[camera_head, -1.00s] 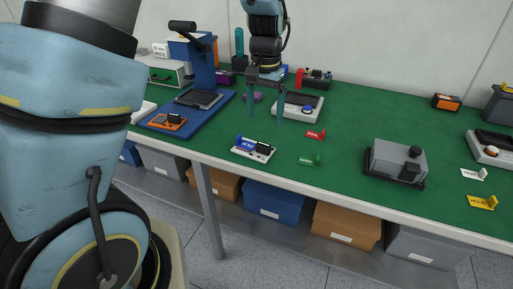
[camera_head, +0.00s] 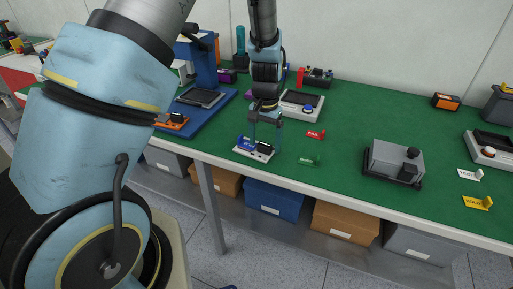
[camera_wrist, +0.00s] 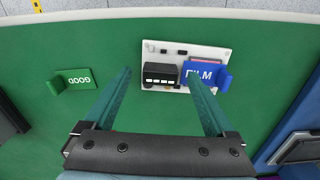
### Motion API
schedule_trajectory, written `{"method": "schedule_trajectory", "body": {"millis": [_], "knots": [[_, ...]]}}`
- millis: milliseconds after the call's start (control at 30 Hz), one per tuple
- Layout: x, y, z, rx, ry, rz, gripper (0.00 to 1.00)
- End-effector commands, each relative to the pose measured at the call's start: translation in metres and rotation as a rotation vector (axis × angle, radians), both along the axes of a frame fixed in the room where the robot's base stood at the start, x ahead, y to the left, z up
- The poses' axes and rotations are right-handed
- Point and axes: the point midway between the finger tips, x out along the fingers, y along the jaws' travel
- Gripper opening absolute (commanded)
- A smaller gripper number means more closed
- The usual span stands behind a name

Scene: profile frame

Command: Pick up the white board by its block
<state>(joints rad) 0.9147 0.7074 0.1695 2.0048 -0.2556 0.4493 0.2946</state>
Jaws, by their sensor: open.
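The white board (camera_head: 241,152) lies on the green table near its front edge. My gripper (camera_head: 264,143) is open and empty, pointing down over the board. In the wrist view my gripper (camera_wrist: 160,78) has its fingers on either side of the block. I cannot tell the exact height left.
A green GOOD tag (camera_head: 309,160) and a red FAIL tag (camera_head: 315,134) lie to the right. A blue press stand (camera_head: 205,115) with an orange board (camera_head: 172,123) is left. A grey box fixture (camera_head: 396,160) stands right. A device with a blue button (camera_head: 300,104) is behind.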

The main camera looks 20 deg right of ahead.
Motion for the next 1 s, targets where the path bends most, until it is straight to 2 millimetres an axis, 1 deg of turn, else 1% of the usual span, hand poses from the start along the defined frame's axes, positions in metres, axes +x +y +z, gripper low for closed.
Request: {"method": "schedule_trajectory", "body": {"millis": [67,167,867,1000], "knots": [[0.0001,0.0,0.0,0.0,0.0,0.0,0.9],[0.0002,0.0001,0.0001,0.0,0.0,0.0,0.8],[0.0002,0.0002,0.0003,0.0,0.0,0.0,0.01],[0.0004,0.0001,0.0005,0.0,0.0,0.0,0.0]]}}
